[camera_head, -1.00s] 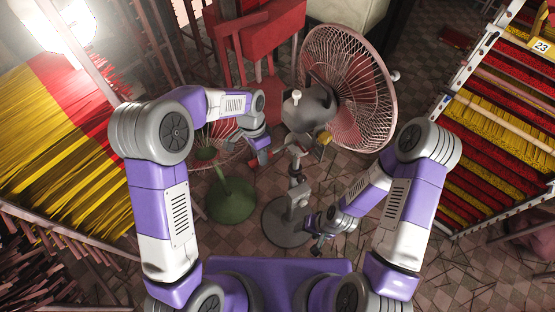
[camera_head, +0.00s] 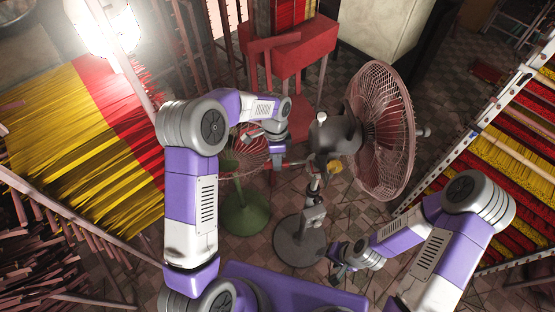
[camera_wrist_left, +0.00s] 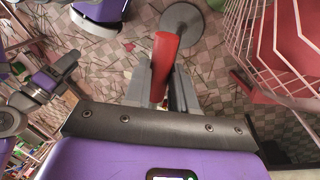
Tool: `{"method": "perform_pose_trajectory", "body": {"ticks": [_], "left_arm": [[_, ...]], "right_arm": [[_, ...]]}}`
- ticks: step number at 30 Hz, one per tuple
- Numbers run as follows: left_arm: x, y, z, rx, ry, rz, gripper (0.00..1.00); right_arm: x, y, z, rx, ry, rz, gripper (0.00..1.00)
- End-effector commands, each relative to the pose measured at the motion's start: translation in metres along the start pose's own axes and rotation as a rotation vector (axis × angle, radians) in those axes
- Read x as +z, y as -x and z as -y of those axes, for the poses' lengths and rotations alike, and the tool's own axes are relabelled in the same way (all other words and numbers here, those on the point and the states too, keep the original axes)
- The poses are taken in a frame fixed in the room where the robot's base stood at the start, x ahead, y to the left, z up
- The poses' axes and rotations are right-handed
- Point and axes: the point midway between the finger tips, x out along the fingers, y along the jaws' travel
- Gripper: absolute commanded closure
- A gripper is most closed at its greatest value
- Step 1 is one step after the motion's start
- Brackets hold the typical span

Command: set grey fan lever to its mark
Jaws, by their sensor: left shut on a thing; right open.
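The grey fan stands at the centre of the head view, with a dark grey motor housing (camera_head: 335,134), a wire cage (camera_head: 382,130) facing right and a round grey base (camera_head: 298,242). A red lever (camera_wrist_left: 164,62) shows in the left wrist view, between the fingers of my left gripper (camera_wrist_left: 160,88), which is shut on it. In the head view my left gripper (camera_head: 283,163) is left of the fan's neck. The lever's inner end is hidden by the fingers. I cannot make out its mark. My right gripper (camera_head: 338,266) is open and low, right of the base.
A second fan with a green base (camera_head: 243,213) stands close by on the left. A red stool (camera_head: 292,52) is behind. Yellow and red incense racks (camera_head: 90,140) flank the left side, and another rack (camera_head: 515,165) stands on the right. Tiled floor is open between the fans and right rack.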

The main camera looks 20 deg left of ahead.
Motion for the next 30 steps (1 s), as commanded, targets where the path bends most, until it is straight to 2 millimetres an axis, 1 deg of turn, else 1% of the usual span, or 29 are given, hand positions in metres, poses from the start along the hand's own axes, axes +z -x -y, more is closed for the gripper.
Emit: {"method": "perform_pose_trajectory", "body": {"ticks": [4,5,9,17,20,30], "left_arm": [[0.0,0.002,0.003,-0.012,-0.009,0.001,1.0],[0.0,0.002,0.003,-0.012,-0.009,0.001,0.7],[0.0,0.002,0.002,-0.01,-0.007,0.001,0.49],[0.0,0.002,0.001,-0.006,-0.004,0.001,0.49],[0.0,0.007,0.002,-0.008,-0.004,0.0,0.49],[0.0,0.062,0.002,-0.011,-0.004,-0.001,0.49]], "right_arm": [[0.0,0.0,0.0,0.0,0.0,0.0,0.34],[0.0,0.0,0.0,0.0,0.0,0.0,0.34],[0.0,0.0,0.0,0.0,0.0,0.0,0.34],[0.0,0.0,0.0,0.0,0.0,0.0,0.34],[0.0,0.001,0.0,0.0,0.0,0.0,0.34],[0.0,0.005,0.002,0.0,0.0,0.0,0.34]]}}
